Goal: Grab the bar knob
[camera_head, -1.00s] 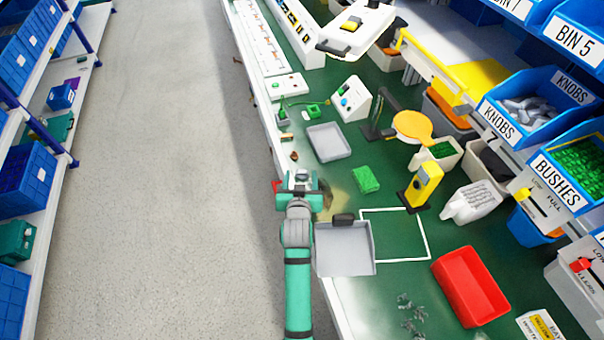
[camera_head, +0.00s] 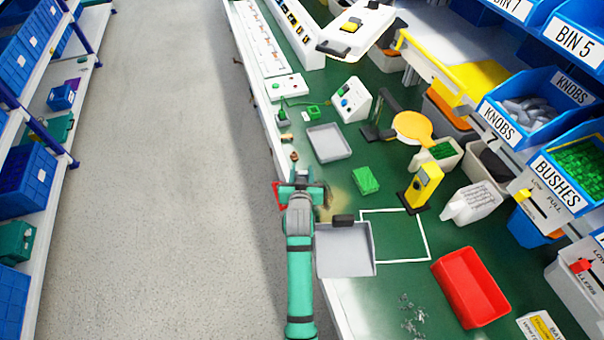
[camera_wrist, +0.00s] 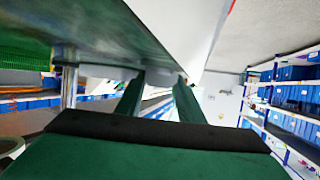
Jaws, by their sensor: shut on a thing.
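My gripper (camera_head: 302,178) is at the left edge of the green bench, beyond the grey tray. In the wrist view its two teal fingers (camera_wrist: 160,88) point away from the camera and stand close together, with a narrow gap between them. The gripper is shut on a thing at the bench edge. The bar knob itself cannot be made out clearly; my fingers and wrist hide it in both views. A white panel (camera_wrist: 180,30) lies close beside the fingers in the wrist view.
A grey tray (camera_head: 345,258) with a dark block on its rim lies right of my arm. A red piece (camera_head: 279,196) shows at the bench edge. A green block (camera_head: 365,181), yellow device (camera_head: 425,184) and red tray (camera_head: 470,288) stand further right. The left aisle floor is clear.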

